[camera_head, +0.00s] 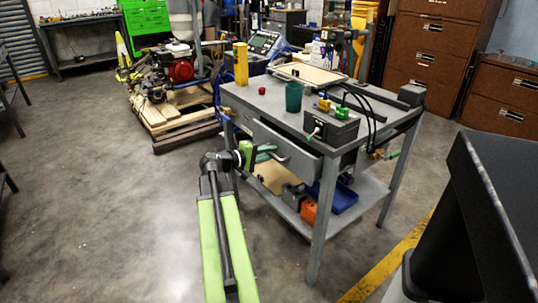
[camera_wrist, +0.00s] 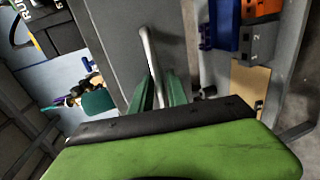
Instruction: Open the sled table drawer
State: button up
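The sled table (camera_head: 245,97) is a grey metal workbench in the middle of the head view. Its grey drawer (camera_head: 290,157) hangs under the top, with a dark gap above its front. A silver bar handle (camera_wrist: 147,48) runs down the drawer front (camera_wrist: 110,30) in the wrist view. My gripper (camera_head: 272,151) is at the drawer front. In the wrist view its green fingers (camera_wrist: 161,80) stand either side of the handle's lower end. I cannot tell whether they press on the bar, as its end is hidden between them.
A green cup (camera_head: 293,97), a red knob-like item (camera_head: 262,91) and a grey control box (camera_head: 332,126) stand on the tabletop. A blue bin (camera_head: 337,196) and an orange item (camera_head: 309,212) sit on the lower shelf. Open floor (camera_head: 110,200) lies left of my arm.

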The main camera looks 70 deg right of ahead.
jog(key=shift+c, duration=0.4)
grip_shut()
dwell(0.8)
